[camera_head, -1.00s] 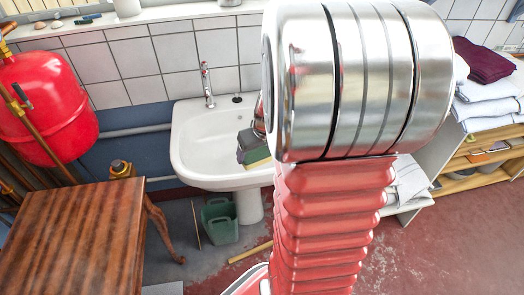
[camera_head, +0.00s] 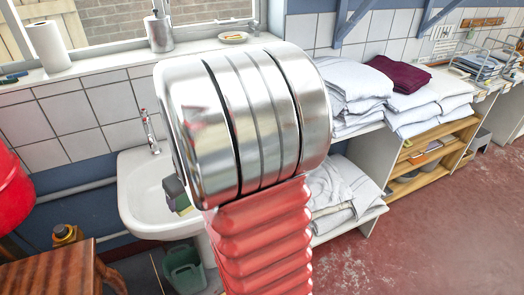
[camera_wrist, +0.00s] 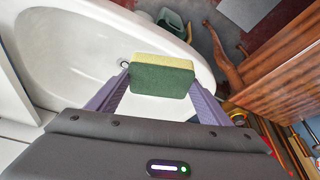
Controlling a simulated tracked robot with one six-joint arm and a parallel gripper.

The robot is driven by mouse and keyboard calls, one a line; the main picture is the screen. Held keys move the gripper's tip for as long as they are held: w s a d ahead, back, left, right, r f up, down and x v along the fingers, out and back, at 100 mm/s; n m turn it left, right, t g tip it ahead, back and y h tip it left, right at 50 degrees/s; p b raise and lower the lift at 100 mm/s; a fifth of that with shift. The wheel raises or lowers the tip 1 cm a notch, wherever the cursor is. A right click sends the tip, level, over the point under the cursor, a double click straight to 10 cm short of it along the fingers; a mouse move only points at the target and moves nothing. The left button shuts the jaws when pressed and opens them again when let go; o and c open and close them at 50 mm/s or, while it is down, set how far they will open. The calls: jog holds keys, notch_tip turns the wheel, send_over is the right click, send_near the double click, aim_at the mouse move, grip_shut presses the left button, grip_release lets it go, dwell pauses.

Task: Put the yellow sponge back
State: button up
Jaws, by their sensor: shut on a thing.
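The yellow sponge (camera_wrist: 162,77) has a yellow layer and a dark green scouring side. In the wrist view my gripper (camera_wrist: 158,88) is shut on it, one purple finger at each end. The sponge is held above the front part of the white sink (camera_wrist: 60,60), apart from it as far as I can tell. In the head view the sponge (camera_head: 182,204) shows small at the left edge of my arm, over the sink basin (camera_head: 140,190). Most of my gripper is hidden there behind my arm.
A windowsill (camera_head: 110,73) behind the sink bears a paper roll (camera_head: 48,47), a metal dispenser (camera_head: 158,32) and a small dish (camera_head: 233,38). A tap (camera_head: 150,130) stands at the sink's back. A wooden table (camera_head: 60,272) is at lower left. Folded linen (camera_head: 352,85) is stacked right.

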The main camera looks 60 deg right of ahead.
jog(key=w+a+n, duration=0.1)
jog(key=w+a, duration=0.4)
jog(key=a, duration=0.6)
jog(key=w+a+n+y, duration=0.1)
jog(key=w+a, duration=0.5)
jog(key=a, duration=0.4)
jog(key=shift+a+f, duration=0.35)
jog(key=shift+f, duration=0.05)
jog(key=shift+w+a, duration=0.1)
jog(key=shift+w, duration=0.05)
